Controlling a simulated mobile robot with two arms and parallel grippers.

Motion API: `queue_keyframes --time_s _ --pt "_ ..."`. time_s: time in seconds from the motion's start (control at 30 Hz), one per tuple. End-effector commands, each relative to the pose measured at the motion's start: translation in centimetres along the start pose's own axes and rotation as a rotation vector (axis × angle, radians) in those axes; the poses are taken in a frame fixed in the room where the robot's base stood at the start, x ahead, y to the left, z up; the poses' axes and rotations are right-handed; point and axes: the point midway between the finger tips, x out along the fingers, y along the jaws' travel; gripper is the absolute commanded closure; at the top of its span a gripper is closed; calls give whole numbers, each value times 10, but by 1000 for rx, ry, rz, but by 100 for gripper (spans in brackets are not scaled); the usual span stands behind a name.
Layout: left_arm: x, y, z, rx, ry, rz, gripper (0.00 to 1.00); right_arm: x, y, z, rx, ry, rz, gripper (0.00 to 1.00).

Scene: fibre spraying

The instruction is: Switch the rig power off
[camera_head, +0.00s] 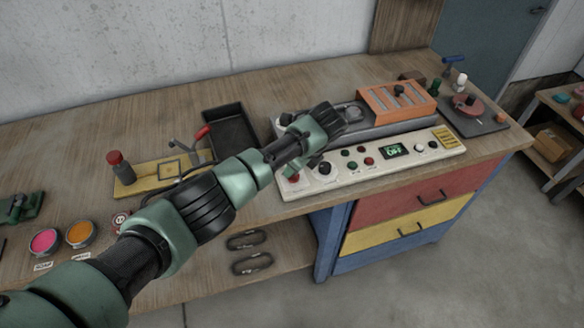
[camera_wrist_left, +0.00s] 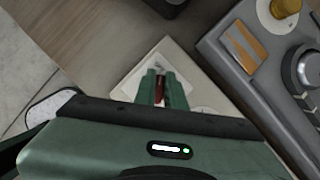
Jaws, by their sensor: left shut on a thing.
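The cream control panel (camera_head: 330,178) lies along the front of the bench, with several knobs and buttons and a lit green display (camera_head: 394,150). A red control (camera_head: 293,179) shows at the panel's left end. My left gripper (camera_wrist_left: 162,88) is over that end of the panel, shut on a narrow red piece (camera_wrist_left: 160,92), which seems to be the panel's red control. The panel corner (camera_wrist_left: 135,78) shows around the fingers in the wrist view. In the head view my own arm partly hides the fingers. My right gripper is not in view.
Behind the panel stands a grey machine with an orange block (camera_head: 398,102). A black tray (camera_head: 231,134), a yellow plate (camera_head: 150,181) with a red-handled lever, and pink (camera_head: 44,241) and orange (camera_head: 80,234) pots are to the left. Coloured drawers (camera_head: 410,203) are below.

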Motion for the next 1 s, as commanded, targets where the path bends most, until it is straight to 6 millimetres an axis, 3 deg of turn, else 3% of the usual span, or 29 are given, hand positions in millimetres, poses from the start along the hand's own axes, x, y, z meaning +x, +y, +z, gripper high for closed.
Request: queue_keyframes --time_s 0.17,0.2,0.27,0.3,0.67,1.0 --pt "-1 -1 2 -3 -4 -3 100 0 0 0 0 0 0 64" --pt "-1 -1 2 -3 -4 -3 86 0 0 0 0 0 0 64" --pt "-1 -1 2 -3 -4 -3 70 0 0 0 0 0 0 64" --pt "-1 -1 2 -3 -4 -3 67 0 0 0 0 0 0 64" --pt "-5 -1 1 0 -1 -2 67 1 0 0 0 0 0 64" --pt "-58 -2 1 -2 -2 -5 67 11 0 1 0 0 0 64"
